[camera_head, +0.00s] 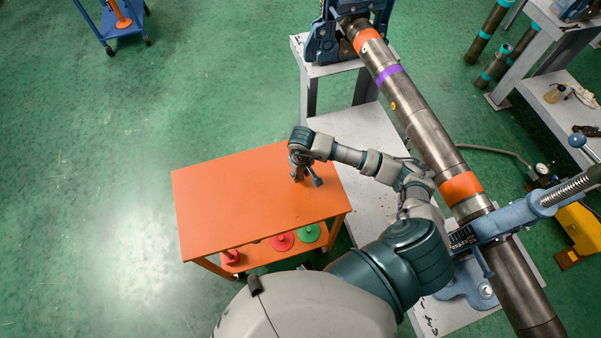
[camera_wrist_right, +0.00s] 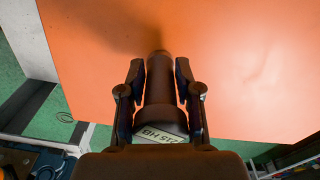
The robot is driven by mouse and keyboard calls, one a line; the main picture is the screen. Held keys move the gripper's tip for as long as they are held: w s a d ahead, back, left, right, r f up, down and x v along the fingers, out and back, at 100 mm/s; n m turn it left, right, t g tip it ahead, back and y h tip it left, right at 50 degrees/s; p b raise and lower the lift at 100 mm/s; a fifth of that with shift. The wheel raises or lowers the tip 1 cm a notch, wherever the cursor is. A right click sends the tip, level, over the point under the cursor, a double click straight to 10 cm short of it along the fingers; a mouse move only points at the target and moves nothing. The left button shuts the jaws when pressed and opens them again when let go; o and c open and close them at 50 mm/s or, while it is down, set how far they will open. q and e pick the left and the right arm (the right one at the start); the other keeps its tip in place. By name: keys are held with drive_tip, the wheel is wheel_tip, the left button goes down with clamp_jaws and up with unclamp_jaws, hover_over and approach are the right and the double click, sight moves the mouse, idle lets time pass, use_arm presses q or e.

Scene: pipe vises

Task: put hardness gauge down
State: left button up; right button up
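The hardness gauge (camera_wrist_right: 160,92) is a dark cylinder with a pale label at its near end. It stands between the two fingers of my right gripper (camera_wrist_right: 160,72), which look closed against its sides. In the head view my right gripper (camera_head: 304,174) is over the right part of the orange table (camera_head: 235,200), and the gauge is hard to make out there. In the wrist view the gauge's far end points at the orange top, with a shadow beside it. I cannot tell whether it touches the top. My left gripper is not in view.
The orange top is bare left of my right gripper. Red (camera_head: 283,241) and green (camera_head: 309,233) items sit on its lower shelf. A long pipe (camera_head: 425,130) lies in blue vises along the right, above a pale bench (camera_head: 358,128). Green floor is free at left.

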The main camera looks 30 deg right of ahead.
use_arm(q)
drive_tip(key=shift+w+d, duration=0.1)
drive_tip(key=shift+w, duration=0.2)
use_arm(e)
drive_tip(key=o, duration=0.4)
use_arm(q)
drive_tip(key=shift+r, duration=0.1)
use_arm(e)
drive_tip(key=shift+o, duration=0.2)
drive_tip(key=shift+r, duration=0.25)
wheel_tip(320, 180, up, 11)
drive_tip(key=shift+s+d+f, duration=0.1)
drive_tip(key=shift+s, duration=0.05)
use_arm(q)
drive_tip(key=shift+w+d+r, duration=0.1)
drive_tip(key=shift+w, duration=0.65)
use_arm(e)
drive_tip(key=shift+r, duration=0.4)
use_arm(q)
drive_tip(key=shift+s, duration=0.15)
